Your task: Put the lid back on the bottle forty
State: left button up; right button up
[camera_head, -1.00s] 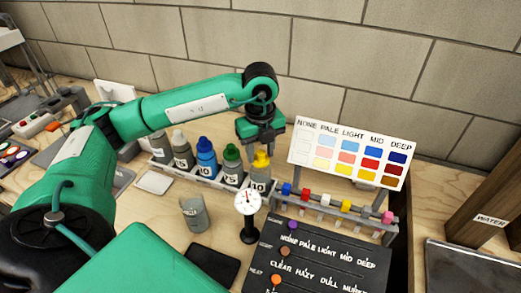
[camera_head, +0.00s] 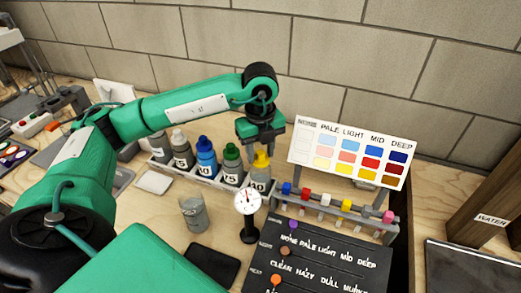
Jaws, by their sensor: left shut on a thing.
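My left gripper (camera_head: 261,148) is shut on the yellow lid (camera_head: 261,160), right at the top of the rightmost bottle (camera_head: 260,184) in the row. I cannot tell whether the lid is fully seated or just touching the neck. This bottle's label is too small to read surely, so I cannot confirm that it is bottle forty. A blue bottle (camera_head: 206,160) with a blue lid and a green-lidded bottle (camera_head: 232,170) stand to its left. My right gripper is not in view.
Two grey bottles stand at the row's left end, in the white rack (camera_head: 205,183). A grey beaker (camera_head: 194,214), a colour chart (camera_head: 350,152) and a rack of coloured pegs (camera_head: 335,207) are nearby.

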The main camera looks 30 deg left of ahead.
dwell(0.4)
pick_arm(q)
jog(key=o, duration=1)
jog(key=shift+o, duration=0.5)
jog(key=o, duration=0.4)
jog(key=shift+a, duration=0.1)
jog(key=shift+r+p, duration=0.4)
jog(key=shift+r, duration=0.25)
jog(key=shift+r+p, duration=1.85)
jog(key=shift+r, duration=1)
